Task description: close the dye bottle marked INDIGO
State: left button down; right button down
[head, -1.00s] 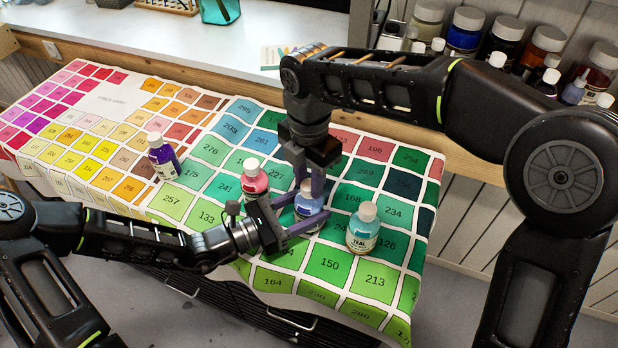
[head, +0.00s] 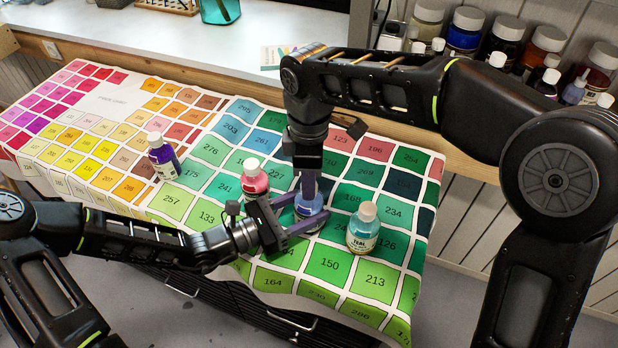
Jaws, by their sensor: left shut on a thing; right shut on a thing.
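A small blue bottle (head: 309,208) stands upright on the colour chart cloth; its label is too covered to read. My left gripper (head: 312,213) reaches in from the left and is shut around the bottle's body. My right gripper (head: 309,185) comes down from above and is shut on the top of the bottle, where the cap sits; its fingers mostly hide the cap.
A teal bottle (head: 363,229) marked TEAL stands close on the right. A pink-red bottle (head: 255,179) stands just left, behind my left gripper. A purple bottle (head: 162,157) is farther left. The printed cloth (head: 330,264) covers the table; several jars stand at the back right.

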jog(key=m, duration=0.5)
jog(key=shift+m, duration=0.3)
jog(key=m, duration=0.2)
jog(key=shift+m, duration=0.4)
jog(key=m, duration=0.9)
jog(key=shift+m, duration=0.3)
jog(key=c, duration=1.1)
grip_release()
jog(key=shift+r, duration=2.25)
